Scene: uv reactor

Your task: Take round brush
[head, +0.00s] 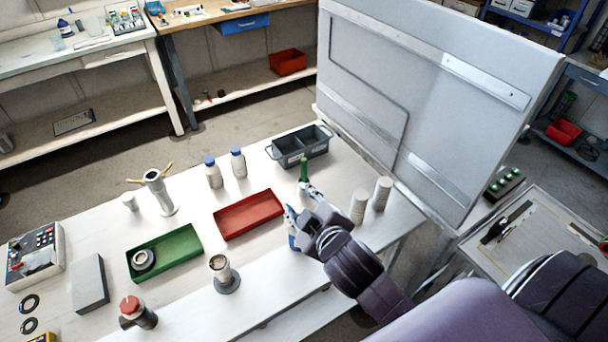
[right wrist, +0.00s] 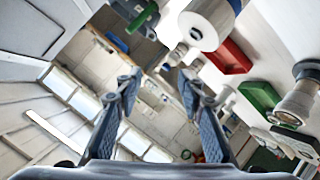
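A slim green upright piece (head: 304,168), possibly the round brush's handle, stands just beyond my right gripper (head: 300,202) in the head view; its lower part is hidden by a finger. A green cylinder (right wrist: 142,18) shows at the top of the right wrist view, above the fingers; I cannot tell for certain that it is the same thing. My right gripper also shows in the right wrist view (right wrist: 158,80), with its fingers apart and nothing between them. My left gripper is not in view.
A grey divided bin (head: 300,148) stands behind the gripper. A red tray (head: 248,214) and a green tray (head: 165,252) lie to the left, with blue-capped bottles (head: 213,173) behind. Pale cylinders (head: 359,206) stand to the right, near a large grey panel (head: 430,90).

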